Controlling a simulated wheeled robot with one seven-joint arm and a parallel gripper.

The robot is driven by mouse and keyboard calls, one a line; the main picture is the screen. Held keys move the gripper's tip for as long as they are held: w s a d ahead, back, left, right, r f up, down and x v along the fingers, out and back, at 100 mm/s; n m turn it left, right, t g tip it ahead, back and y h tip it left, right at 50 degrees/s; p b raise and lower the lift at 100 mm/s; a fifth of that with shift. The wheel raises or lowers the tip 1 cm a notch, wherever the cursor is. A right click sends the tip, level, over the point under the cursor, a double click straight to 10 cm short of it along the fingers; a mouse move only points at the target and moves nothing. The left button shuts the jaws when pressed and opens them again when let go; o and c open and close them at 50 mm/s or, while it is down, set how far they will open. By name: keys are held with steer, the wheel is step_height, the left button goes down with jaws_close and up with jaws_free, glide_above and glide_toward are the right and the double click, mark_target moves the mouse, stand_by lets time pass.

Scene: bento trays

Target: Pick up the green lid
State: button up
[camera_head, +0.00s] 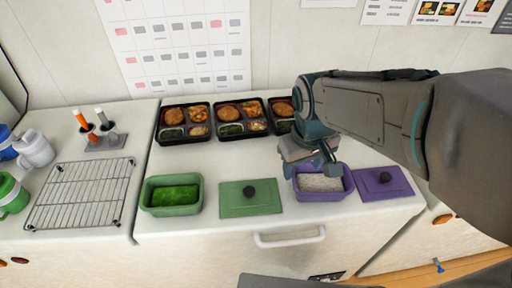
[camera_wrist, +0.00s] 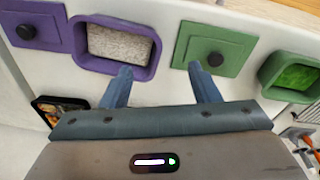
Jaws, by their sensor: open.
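The green lid (camera_head: 250,198) is a flat square with a round black knob. It lies on the counter between the green container and the purple container. In the wrist view the green lid (camera_wrist: 222,45) is at the upper right, with its knob clear of the fingers. My gripper (camera_wrist: 160,78) is open and empty, its two fingers apart. In the head view my gripper (camera_head: 318,170) hangs over the back of the purple container, to the right of the green lid.
The green container (camera_head: 172,208) with green contents is left of the lid. The purple container (camera_head: 322,196) holds pale grains. A purple lid (camera_head: 384,184) lies at the right. Black bento trays (camera_head: 185,138) stand behind. A wire rack (camera_head: 80,195) is at the left.

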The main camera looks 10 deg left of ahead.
steer(key=w+a+n+g+p, duration=0.1)
steer(key=a+n+p, duration=0.3)
steer(key=a, duration=0.8)
steer(key=n+b, duration=0.1)
glide_above(249, 190)
steer(key=f, duration=0.5)
steer(key=s+f, duration=0.1)
steer(key=f, duration=0.2)
steer(key=shift+d, duration=0.2)
steer(key=shift+w+a+f+p, duration=0.1)
steer(key=shift+w+f+p, duration=0.05)
steer(key=shift+f, duration=0.8)
steer(key=shift+w+a+f+p, duration=0.1)
steer(key=shift+w+f+p, duration=0.1)
steer(key=shift+f, duration=0.8)
steer(key=shift+w+a+f+p, duration=0.1)
steer(key=shift+w+f, duration=0.05)
steer(key=shift+f, duration=0.8)
steer(key=c, duration=1.1)
